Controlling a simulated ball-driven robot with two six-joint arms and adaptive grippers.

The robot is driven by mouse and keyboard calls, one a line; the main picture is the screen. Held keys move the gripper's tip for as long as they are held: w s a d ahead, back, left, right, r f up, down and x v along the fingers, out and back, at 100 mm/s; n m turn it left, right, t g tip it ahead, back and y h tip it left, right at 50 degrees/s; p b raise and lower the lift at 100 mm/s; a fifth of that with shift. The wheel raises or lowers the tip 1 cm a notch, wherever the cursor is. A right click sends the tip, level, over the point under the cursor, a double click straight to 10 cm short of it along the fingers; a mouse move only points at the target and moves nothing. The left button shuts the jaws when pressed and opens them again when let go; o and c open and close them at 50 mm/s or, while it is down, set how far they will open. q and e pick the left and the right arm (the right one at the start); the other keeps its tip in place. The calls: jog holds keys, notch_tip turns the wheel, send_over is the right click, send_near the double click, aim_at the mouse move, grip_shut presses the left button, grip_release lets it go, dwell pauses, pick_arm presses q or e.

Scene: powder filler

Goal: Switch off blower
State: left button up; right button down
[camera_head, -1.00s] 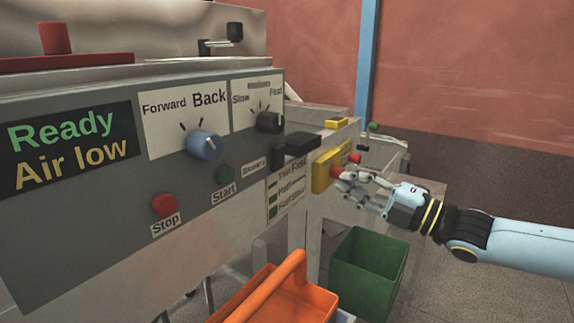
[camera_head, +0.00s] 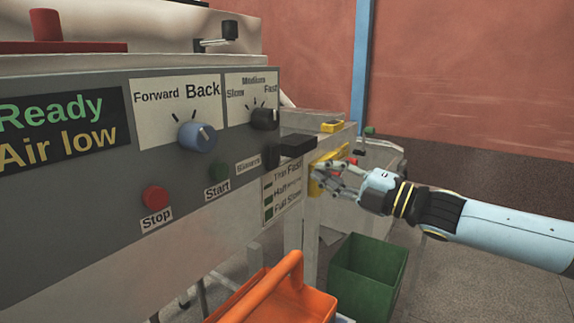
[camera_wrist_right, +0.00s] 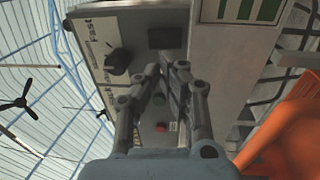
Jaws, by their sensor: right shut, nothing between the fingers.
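The grey control panel (camera_head: 100,190) carries a "Blowers" label (camera_head: 248,163) with a small black switch (camera_head: 271,156) beside it, near the panel's right end. A black square part (camera_wrist_right: 167,37) shows just beyond my fingertips in the right wrist view; it may be this switch. My right gripper (camera_head: 317,176) is shut and empty. In the head view it is right of the switch, in front of a yellow box (camera_head: 314,187) that it partly hides. Its closed fingers (camera_wrist_right: 166,72) point at the panel in the wrist view. I cannot tell whether they touch anything. My left gripper is not in view.
A black block (camera_head: 298,145) juts out right of the switch. An orange tray (camera_head: 305,303) and green bin (camera_head: 368,270) are below.

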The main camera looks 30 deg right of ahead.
aim_at(277, 151)
jog(key=p+x, duration=0.3)
jog(key=x, duration=0.5)
jog(key=shift+w+r, duration=0.2)
jog(key=shift+w+a+f, duration=0.1)
jog(key=shift+w+a, duration=0.1)
jog(key=shift+w, duration=0.15)
jog(key=shift+w+a+r+p, duration=0.1)
jog(key=shift+w+r+p, duration=0.15)
jog(key=shift+p, duration=0.2)
